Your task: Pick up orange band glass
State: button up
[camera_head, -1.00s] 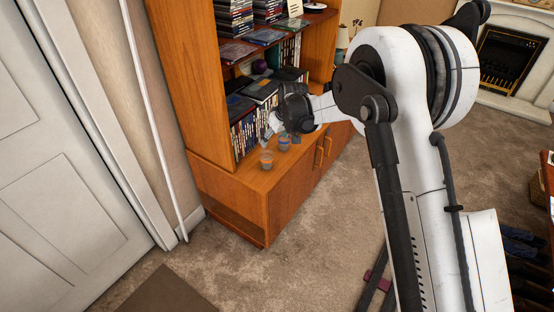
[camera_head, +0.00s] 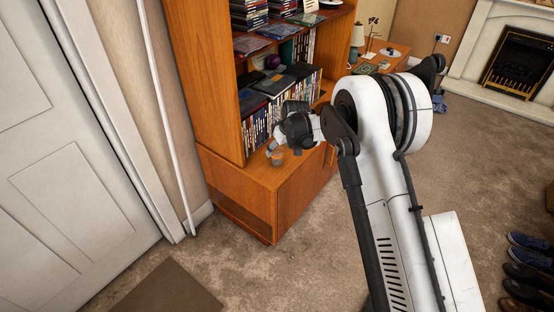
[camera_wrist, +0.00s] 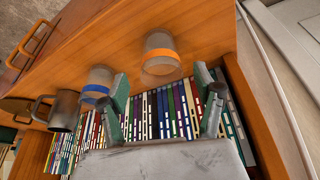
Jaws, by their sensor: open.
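The orange band glass (camera_wrist: 161,52) is a clear, greyish tumbler with an orange ring, standing on the wooden ledge of the bookcase. In the head view the glass (camera_head: 278,157) is small, near the ledge's front left corner. My gripper (camera_wrist: 162,80) is open and empty. In the wrist view its two fingers are spread, with the glass just beyond the tips and roughly centred between them; I see no contact. In the head view the gripper (camera_head: 273,147) is right beside the glass, partly covered by my wrist.
A blue-banded glass (camera_wrist: 97,84) stands beside it, close to one finger. A dark metal mug (camera_wrist: 64,110) is further along the ledge (camera_wrist: 210,30). A row of books (camera_wrist: 172,112) lies behind. The bookcase side panel (camera_head: 208,90) bounds the ledge.

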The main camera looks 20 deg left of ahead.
jog(key=x, duration=0.4)
jog(key=shift+s+f+b, duration=0.1)
jog(key=shift+f+b, duration=0.1)
jog(key=shift+b, duration=0.2)
jog(key=c, duration=1.4)
jog(key=shift+r, duration=0.2)
